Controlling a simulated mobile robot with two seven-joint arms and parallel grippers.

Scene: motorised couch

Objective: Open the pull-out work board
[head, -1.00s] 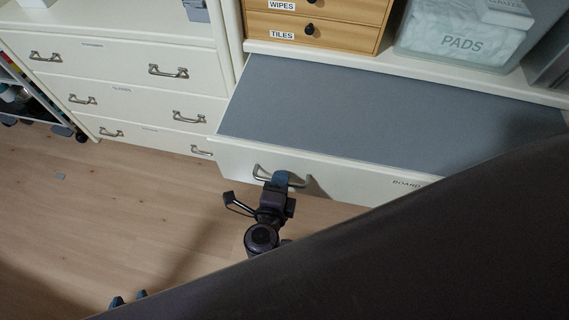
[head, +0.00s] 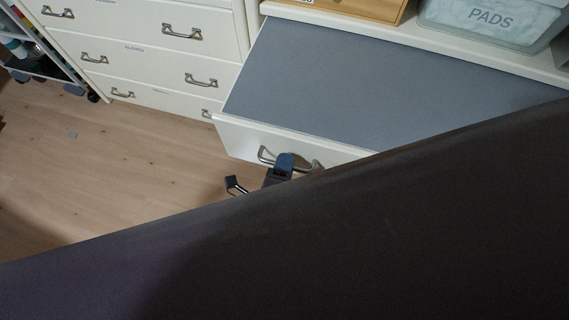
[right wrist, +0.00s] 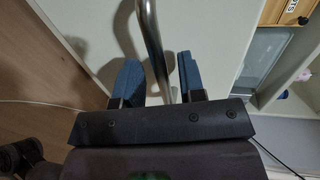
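The pull-out work board (head: 380,80) is a white-fronted drawer with a flat grey top, standing well out from its cabinet. Its metal bow handle (head: 263,155) is on the front; the right end of the front is hidden by my dark arm. My right gripper (head: 284,163) is at the handle. In the right wrist view, the handle bar (right wrist: 152,45) passes between the two blue fingers of my right gripper (right wrist: 158,80). The fingers stand apart, with gaps visible beside the bar. My left gripper is not in view.
A white drawer unit (head: 150,60) with metal handles stands at the left of the board. A wooden drawer box (head: 365,8) and a clear PADS bin (head: 490,20) sit on the ledge behind. The wooden floor (head: 110,180) at left is mostly clear.

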